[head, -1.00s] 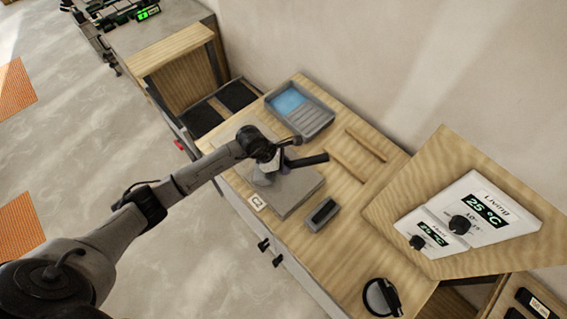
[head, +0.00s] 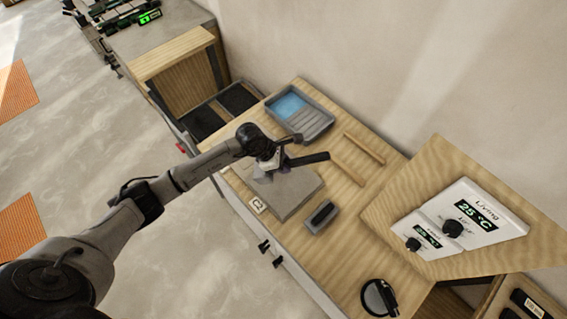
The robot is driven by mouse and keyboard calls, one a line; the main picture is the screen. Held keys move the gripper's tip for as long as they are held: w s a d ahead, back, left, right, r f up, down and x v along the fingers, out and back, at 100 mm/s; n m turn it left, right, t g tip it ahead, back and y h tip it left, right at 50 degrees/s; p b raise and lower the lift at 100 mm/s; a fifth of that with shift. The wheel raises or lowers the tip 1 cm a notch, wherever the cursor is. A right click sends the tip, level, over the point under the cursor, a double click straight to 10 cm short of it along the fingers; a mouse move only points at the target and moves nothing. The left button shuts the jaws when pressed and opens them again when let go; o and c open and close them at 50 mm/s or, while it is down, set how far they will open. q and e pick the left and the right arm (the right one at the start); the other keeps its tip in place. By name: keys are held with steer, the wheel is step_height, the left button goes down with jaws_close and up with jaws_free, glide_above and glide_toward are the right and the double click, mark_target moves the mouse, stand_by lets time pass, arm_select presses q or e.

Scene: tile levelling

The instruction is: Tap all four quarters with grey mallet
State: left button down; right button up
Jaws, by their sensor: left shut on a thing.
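My left gripper (head: 271,162) is over the grey square tile (head: 296,198) on the wooden worktop. It is shut on the grey mallet, whose dark handle (head: 310,158) sticks out to the right. The mallet head is mostly hidden by the gripper, and I cannot tell whether it touches the tile. A card marked C (head: 257,205) lies at the tile's left corner. My right gripper is not in view.
A grey tray with a blue patch (head: 316,126) stands behind the tile, with two wooden strips (head: 364,148) to the right. A grey block with a dark top (head: 321,216) lies in front. A black ring-shaped item (head: 379,297) and a thermostat panel (head: 462,222) are at the right.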

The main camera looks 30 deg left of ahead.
arm_select(q)
step_height(320, 180, down, 6)
steer(key=b, duration=0.5)
steer(key=shift+r+p, duration=1.05)
steer(key=shift+r, duration=0.1)
step_height(320, 180, up, 4)
steer(key=p, duration=0.2)
steer(key=shift+r+p, duration=0.1)
steer(key=shift+p, duration=0.3)
